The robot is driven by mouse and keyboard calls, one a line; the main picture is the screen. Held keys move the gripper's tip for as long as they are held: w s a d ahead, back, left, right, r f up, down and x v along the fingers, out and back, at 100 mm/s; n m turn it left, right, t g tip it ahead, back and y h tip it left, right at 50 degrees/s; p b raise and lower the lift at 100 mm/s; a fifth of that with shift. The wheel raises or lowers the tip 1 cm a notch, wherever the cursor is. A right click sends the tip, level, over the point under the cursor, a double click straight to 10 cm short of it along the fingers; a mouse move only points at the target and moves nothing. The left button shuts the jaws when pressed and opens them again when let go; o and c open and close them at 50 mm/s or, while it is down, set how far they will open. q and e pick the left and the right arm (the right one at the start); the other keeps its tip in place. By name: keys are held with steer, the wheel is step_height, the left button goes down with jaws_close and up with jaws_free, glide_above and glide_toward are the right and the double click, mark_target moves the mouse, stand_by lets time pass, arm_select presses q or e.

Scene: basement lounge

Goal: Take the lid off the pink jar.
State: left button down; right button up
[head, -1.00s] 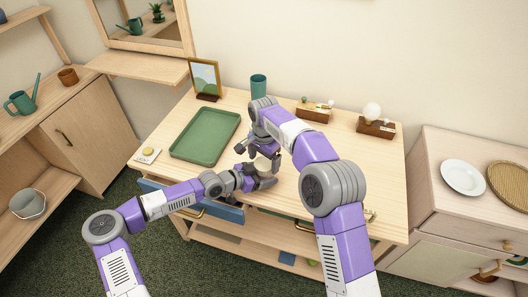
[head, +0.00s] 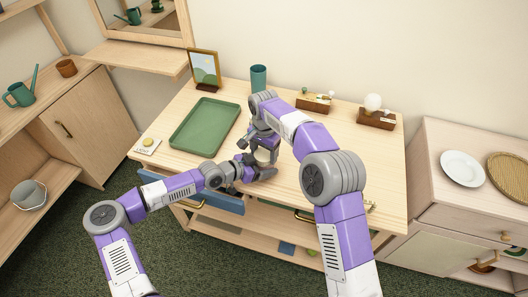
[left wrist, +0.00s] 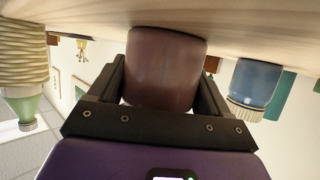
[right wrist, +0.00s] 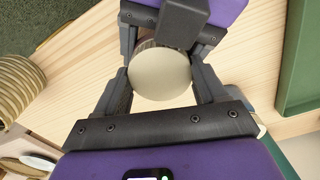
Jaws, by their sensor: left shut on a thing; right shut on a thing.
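The pink jar (left wrist: 165,70) looks dark brownish-pink in the left wrist view, between the two fingers of my left gripper (left wrist: 165,95). My left gripper (head: 262,172) is shut on the jar's side at the table's front part. A round cream lid (right wrist: 160,74) lies between the fingers of my right gripper (right wrist: 160,85), seen from above. My right gripper (head: 258,148) is shut on the lid, just above the left one. The lid hides the jar in the right wrist view, so I cannot tell whether they touch.
A green tray (head: 183,145) lies left of my grippers. A picture frame (head: 204,70), a teal cup (head: 259,76) and wooden boxes (head: 376,120) stand at the back. A blue jar (left wrist: 255,82) shows in the left wrist view. The table's right part is clear.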

steer(key=shift+n, duration=1)
steer(key=o, duration=1.2)
steer(key=shift+c, duration=0.2)
steer(key=shift+r, duration=2.3)
arm_select(q)
jaws_free()
